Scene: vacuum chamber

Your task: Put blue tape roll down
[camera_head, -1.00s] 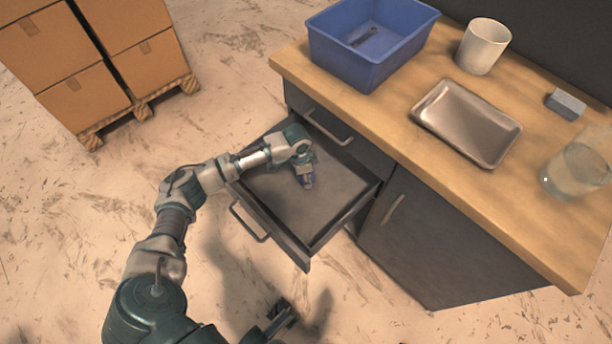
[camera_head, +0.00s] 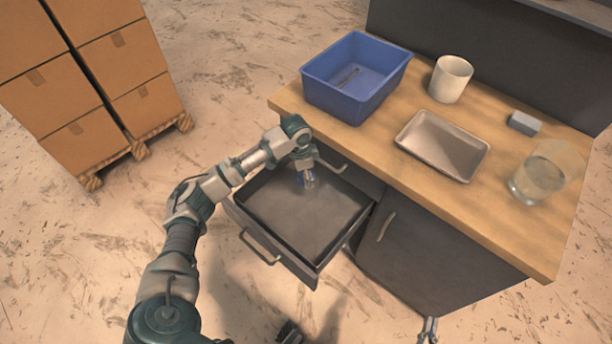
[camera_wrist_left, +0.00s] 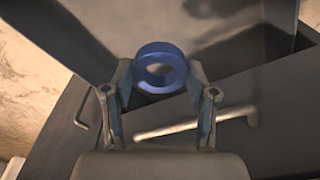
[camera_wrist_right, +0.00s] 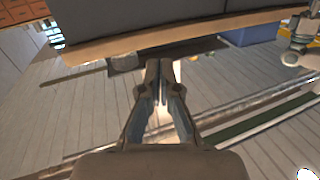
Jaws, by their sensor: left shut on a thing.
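The blue tape roll (camera_wrist_left: 162,49) is a short ring held between the fingertips of my left gripper (camera_wrist_left: 160,76) in the left wrist view. In the head view the roll (camera_head: 308,184) is small and partly hidden by the gripper. It appears over the back part of the open drawer (camera_head: 318,266), close to the cabinet front. Its height above the drawer floor is hard to tell. My right gripper (camera_head: 428,330) is at the bottom edge of the head view, away from the drawer. In the right wrist view its fingertips (camera_wrist_right: 159,72) are together with nothing between them.
The wooden worktop (camera_head: 500,215) carries a blue bin (camera_head: 345,98), white cup (camera_head: 449,82), metal tray (camera_head: 440,148), grey block (camera_head: 524,123) and glass beaker (camera_head: 538,180). The drawer's floor looks empty. A cabinet door (camera_head: 425,240) is beside it. Stacked boxes (camera_head: 120,60) stand far left.

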